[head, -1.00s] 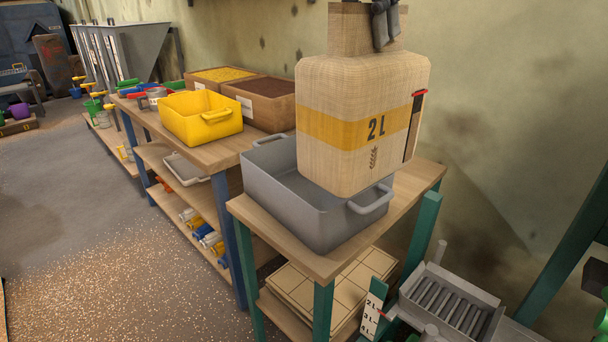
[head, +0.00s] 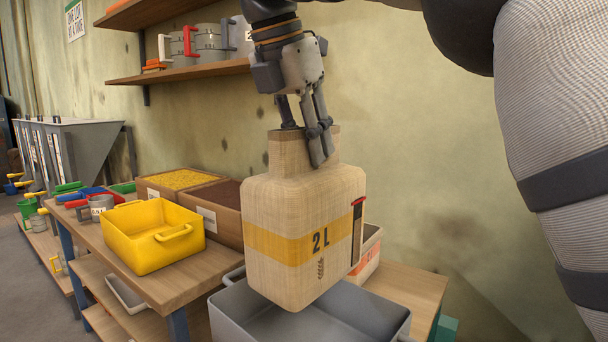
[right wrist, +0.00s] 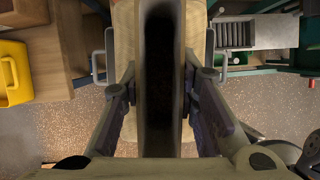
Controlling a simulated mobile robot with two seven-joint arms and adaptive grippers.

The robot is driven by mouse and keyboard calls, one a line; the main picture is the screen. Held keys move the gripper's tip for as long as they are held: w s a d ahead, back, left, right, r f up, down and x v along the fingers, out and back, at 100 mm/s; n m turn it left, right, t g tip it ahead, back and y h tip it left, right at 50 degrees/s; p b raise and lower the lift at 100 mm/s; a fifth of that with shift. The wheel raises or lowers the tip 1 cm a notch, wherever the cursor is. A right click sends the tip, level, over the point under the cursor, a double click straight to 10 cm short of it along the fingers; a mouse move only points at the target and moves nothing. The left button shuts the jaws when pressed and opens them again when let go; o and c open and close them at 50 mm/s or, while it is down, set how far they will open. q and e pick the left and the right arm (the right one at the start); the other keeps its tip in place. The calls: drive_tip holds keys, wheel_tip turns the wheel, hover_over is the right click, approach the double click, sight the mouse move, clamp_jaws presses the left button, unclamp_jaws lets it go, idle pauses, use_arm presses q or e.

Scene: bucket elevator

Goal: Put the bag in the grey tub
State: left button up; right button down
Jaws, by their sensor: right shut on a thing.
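The bag (head: 300,245) is a beige woven sack with a yellow band marked 2L. It hangs upright in my right gripper (head: 318,145), which is shut on its narrow neck. The bag also shows in part in the right wrist view (right wrist: 122,30), between my fingers, with a dark slot-like opening. My left gripper is not in view.
A yellow tub (head: 150,250) stands on the bench to the left, with crates of yellow (head: 183,180) and brown grain behind it. A shelf (head: 185,72) with metal measures hangs on the wall above.

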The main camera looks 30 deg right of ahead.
sight(285, 184)
drive_tip(key=shift+f+p, duration=0.45)
drive_tip(key=shift+f, duration=7.75)
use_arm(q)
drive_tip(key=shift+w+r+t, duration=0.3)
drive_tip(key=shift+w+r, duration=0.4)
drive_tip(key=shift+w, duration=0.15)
use_arm(e)
drive_tip(key=c, duration=1.2)
unclamp_jaws()
drive_tip(key=shift+f, duration=0.2)
drive_tip(key=shift+c, duration=0.2)
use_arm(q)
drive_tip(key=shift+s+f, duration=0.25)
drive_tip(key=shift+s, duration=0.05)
use_arm(e)
drive_tip(key=v, duration=1.2)
drive_tip(key=shift+r, duration=0.15)
